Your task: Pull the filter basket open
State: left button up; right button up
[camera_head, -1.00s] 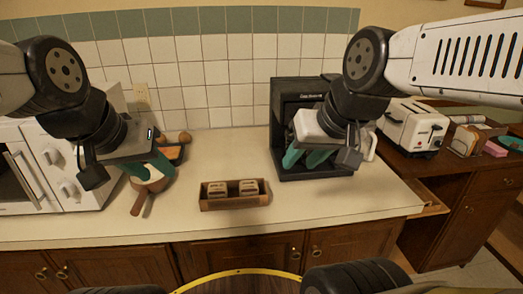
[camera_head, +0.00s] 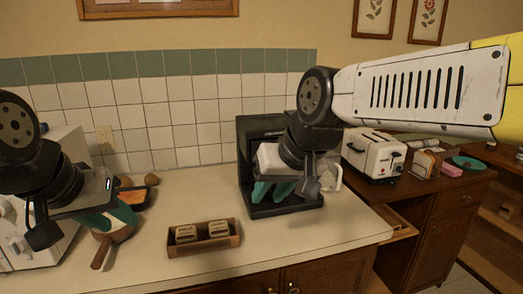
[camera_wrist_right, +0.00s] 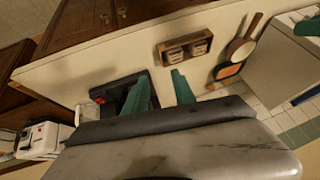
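The black coffee machine (camera_head: 246,155) stands on the counter against the tiled wall. It also shows in the right wrist view (camera_wrist_right: 112,88). Its filter basket cannot be made out; my right gripper and wrist cover much of the machine's front. My right gripper (camera_head: 272,190) is in front of the machine, with its green fingers pointing down. In the right wrist view the fingers (camera_wrist_right: 161,80) are spread, with nothing seen between them. My left gripper (camera_head: 108,218) hangs at the left over a wooden-handled pan (camera_head: 113,247), its fingers apart.
A wooden box (camera_head: 205,247) with two small blocks sits on the counter left of the machine. A white toaster (camera_head: 372,155) stands to the right. A white microwave (camera_head: 60,150) is at the far left. The front counter is mostly clear.

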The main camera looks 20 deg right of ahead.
jog(key=w+d+r+m+g+h, duration=0.1)
jog(key=w+d+r+m, duration=0.1)
jog(key=w+d+m, duration=0.35)
jog(key=w+d+r+m+g, duration=0.2)
jog(key=w+m, duration=0.5)
jog(key=w, duration=0.2)
jog(key=w+d+r+m+g+h, duration=0.1)
jog(key=w+d+r+m, duration=0.25)
jog(key=w+m, duration=0.35)
jog(key=shift+n, duration=0.75)
jog(key=f, duration=0.2)
jog(key=w+f, duration=0.1)
jog(key=f, duration=0.2)
jog(key=w+f, duration=0.1)
jog(key=f, duration=0.2)
jog(key=shift+w+d, duration=0.1)
jog(key=shift+d, duration=0.15)
grip_shut()
